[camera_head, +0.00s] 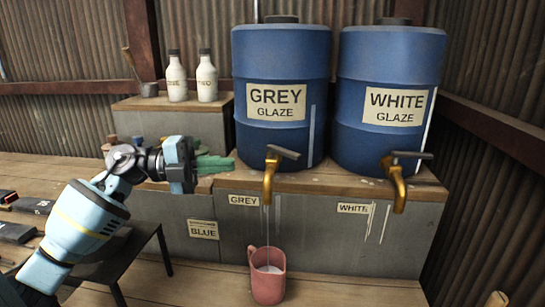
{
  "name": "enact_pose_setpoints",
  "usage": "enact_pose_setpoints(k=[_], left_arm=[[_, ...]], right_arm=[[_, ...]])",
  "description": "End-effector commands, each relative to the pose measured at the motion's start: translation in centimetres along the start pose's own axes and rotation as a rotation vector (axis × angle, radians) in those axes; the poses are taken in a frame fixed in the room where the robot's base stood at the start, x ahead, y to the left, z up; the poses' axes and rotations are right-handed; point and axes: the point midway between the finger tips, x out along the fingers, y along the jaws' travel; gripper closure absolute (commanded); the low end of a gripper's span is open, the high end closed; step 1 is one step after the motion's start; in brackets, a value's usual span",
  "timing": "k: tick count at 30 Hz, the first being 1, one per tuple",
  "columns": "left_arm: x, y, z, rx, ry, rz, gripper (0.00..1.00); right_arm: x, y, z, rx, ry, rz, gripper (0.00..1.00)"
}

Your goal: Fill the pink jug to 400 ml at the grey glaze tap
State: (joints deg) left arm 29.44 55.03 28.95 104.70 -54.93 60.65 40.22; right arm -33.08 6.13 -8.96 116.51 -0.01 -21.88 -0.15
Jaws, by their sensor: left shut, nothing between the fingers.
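The pink jug (268,288) stands upright on the wooden boards under the grey glaze tap (269,180). A thin pale stream (266,228) falls from the tap's spout into the jug, and pale liquid shows inside. I cannot read a level mark. The tap's dark lever (284,152) points to the right. The tap comes from the blue drum labelled GREY GLAZE (281,60). My left gripper (230,164) has green fingers, is shut and empty, and is left of the tap, apart from it. My right gripper is out of view.
A second blue drum labelled WHITE GLAZE (390,65) with its own tap (397,188) stands to the right. Two white bottles (177,78) and a ladle (147,88) sit on the box behind. A dark table (128,262) is at left. Boards around the jug are clear.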

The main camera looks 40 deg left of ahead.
Motion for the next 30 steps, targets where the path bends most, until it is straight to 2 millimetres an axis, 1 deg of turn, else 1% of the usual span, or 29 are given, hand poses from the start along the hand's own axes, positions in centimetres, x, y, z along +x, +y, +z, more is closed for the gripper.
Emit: enact_pose_setpoints(k=[2, 14, 16, 21, 25, 30], left_arm=[[1.3, -0.3, -0.1, 0.004, 0.002, -0.004, 1.0], [8.1, -0.5, 0.1, 0.005, 0.002, -0.006, 1.0], [8.6, -0.4, 0.9, 0.003, -0.001, -0.005, 1.0], [9.8, -0.2, 2.1, 0.002, 0.0, -0.003, 1.0], [10.3, -0.1, 2.6, 0.002, 0.0, -0.002, 1.0], [10.6, 0.0, 2.8, 0.002, 0.0, 0.0, 1.0]], right_arm=[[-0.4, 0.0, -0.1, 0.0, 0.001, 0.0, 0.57], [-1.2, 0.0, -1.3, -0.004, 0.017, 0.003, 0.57], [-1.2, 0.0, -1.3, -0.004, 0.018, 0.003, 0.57], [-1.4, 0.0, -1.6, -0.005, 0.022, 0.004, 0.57], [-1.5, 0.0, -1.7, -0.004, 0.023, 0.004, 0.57], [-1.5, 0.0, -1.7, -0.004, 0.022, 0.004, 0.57]])
